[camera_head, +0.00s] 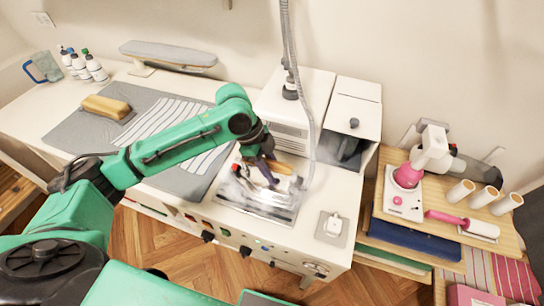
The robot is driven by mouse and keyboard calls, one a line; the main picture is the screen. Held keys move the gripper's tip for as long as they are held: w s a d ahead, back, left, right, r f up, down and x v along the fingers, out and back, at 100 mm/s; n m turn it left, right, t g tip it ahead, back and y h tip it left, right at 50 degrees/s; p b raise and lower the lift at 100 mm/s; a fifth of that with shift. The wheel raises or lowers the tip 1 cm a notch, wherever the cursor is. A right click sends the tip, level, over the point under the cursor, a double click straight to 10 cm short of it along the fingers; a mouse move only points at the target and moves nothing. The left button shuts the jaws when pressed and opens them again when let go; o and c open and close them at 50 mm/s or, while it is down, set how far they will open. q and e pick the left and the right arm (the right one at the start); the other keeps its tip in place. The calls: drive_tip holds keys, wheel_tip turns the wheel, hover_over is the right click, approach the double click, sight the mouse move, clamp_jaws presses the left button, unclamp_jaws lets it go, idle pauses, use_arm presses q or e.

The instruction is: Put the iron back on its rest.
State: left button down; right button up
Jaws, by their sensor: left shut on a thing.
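The iron (281,168), with a tan handle, is partly hidden by my left gripper (266,170). The gripper's dark fingers are shut on it, over the steam station's front part. The rest, a shiny metal plate (265,209), lies directly below on the white table. The gripper and iron cover part of the plate, and I cannot tell whether the iron touches it. My right gripper is not in view.
A white boiler unit (300,97) stands behind, with a grey hose rising from it. A striped cloth (168,117) lies left on a grey mat. A small white item on a grey pad (333,226) sits right. A pink machine (406,186) stands on a side shelf.

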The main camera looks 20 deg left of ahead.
use_arm(q)
drive_tip(key=shift+w+f, duration=0.2)
drive_tip(key=shift+f, duration=0.4)
drive_tip(key=c, duration=0.6)
unclamp_jaws()
drive_tip(key=shift+s+f, duration=0.15)
drive_tip(key=shift+s, duration=0.05)
drive_tip(key=b+v, duration=0.2)
drive_tip(key=v, duration=1)
